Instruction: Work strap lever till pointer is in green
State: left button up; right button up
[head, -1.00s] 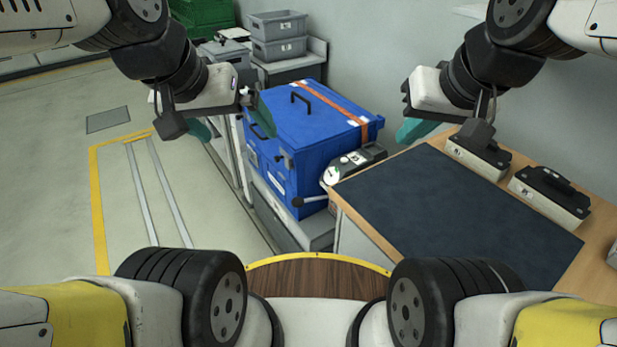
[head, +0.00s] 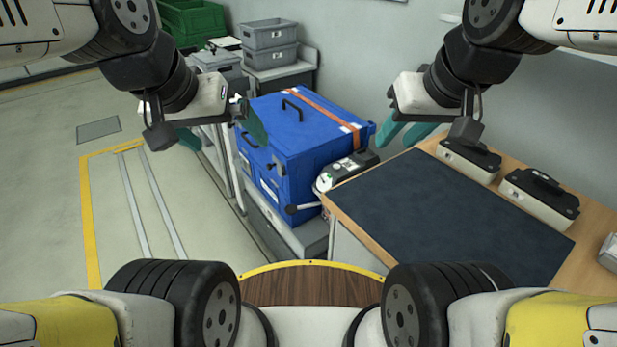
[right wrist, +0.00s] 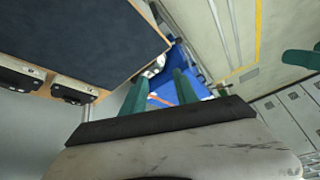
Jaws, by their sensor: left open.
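A blue case (head: 300,140) stands on a grey base at the centre of the head view, with an orange strap (head: 322,110) across its lid. The dark strap tensioner (head: 350,168) sits at the case's right side. Its round white dial (head: 325,182) shows a little green; the pointer is too small to read. The lever (head: 306,207) sticks out to the left, ending in a black knob (head: 291,210). My left gripper (head: 222,131) is open and empty, left of the case. My right gripper (head: 405,134) is open and empty, above right of the tensioner; its fingers show in the right wrist view (right wrist: 159,95).
A wooden table (head: 345,207) with a dark mat (head: 445,215) stands close right of the tensioner. Two black-topped boxes (head: 468,160) (head: 540,198) are at its back edge. Grey bins (head: 270,45) and green crates (head: 192,18) stand behind. The floor at left is clear.

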jog(key=o, duration=1.3)
jog(key=w+a+f+n+g+h, duration=0.1)
jog(key=w+f+n+g+h, duration=0.1)
jog(key=w+n, duration=0.7)
jog(key=shift+w+a+n, duration=0.15)
jog(key=shift+w+n, duration=0.05)
jog(key=shift+n, duration=0.1)
jog(key=w+a+f+n+h, duration=0.3)
jog(key=w+a+f+n, duration=0.5)
jog(key=n, duration=0.3)
jog(key=w+a+f+n+h, duration=0.3)
jog(key=w+a+f+n, duration=0.2)
jog(key=w+f+n, duration=0.5)
jog(key=w+a+f+n+t+h, duration=0.2)
jog(key=w+a+f+n, duration=0.2)
jog(key=a+f+n, duration=0.6)
jog(key=x, duration=1.1)
jog(key=shift+s+d+f+n, duration=0.15)
jog(key=shift+d+n, duration=0.25)
